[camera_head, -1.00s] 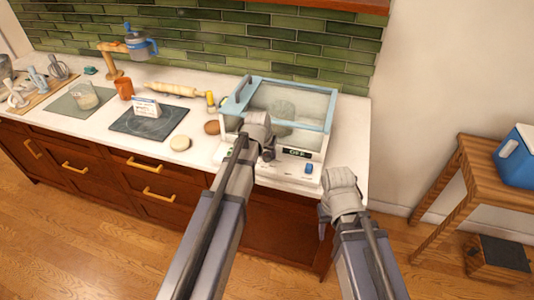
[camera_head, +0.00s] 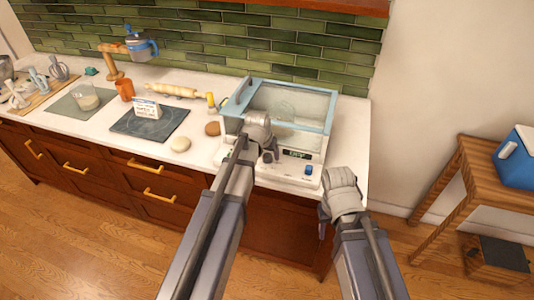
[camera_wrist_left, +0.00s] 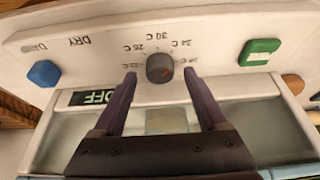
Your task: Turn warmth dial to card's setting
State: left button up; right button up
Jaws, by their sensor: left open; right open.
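The warmth dial (camera_wrist_left: 160,68) is a small dark round knob with a red mark, on the white front panel of the proofing box (camera_head: 328,108). Temperature labels curve around it; the red mark points toward the right side in the left wrist view. My left gripper (camera_head: 268,153) is at this panel; in the left wrist view its open fingers (camera_wrist_left: 159,76) stand on either side of the dial, with gaps showing. The white card (camera_head: 146,107) stands on a dark slate; its writing is too small to read. My right gripper (camera_head: 326,213) is open and empty before the counter's right end.
A display reading OFF (camera_wrist_left: 97,97), a blue button (camera_wrist_left: 43,73) and a green switch (camera_wrist_left: 259,52) flank the dial. A wooden table (camera_head: 480,175) stands right.

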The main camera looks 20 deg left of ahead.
aim_at(265, 168)
pick_arm(q)
jog(key=p+v, duration=0.5)
jog(key=v, duration=0.2)
jog(key=shift+p, duration=0.4)
jog(key=shift+s+f, duration=0.1)
jog(key=s+d+f+m+g+b, duration=0.1)
jog(key=s+d+f+g+b, duration=0.1)
jog(key=s+d, duration=0.4)
jog(key=s+d+f+m+g+y+b, duration=0.1)
jog(key=s+d, duration=0.6)
jog(key=s, duration=0.8)
notch_tip(265, 168, down, 3)
jog(key=shift+d+r+m+g+y+b, duration=0.2)
jog(key=shift+d+m+g+y+b, duration=0.1)
jog(key=shift+m+g+b, duration=0.5)
jog(key=shift+c, duration=0.2)
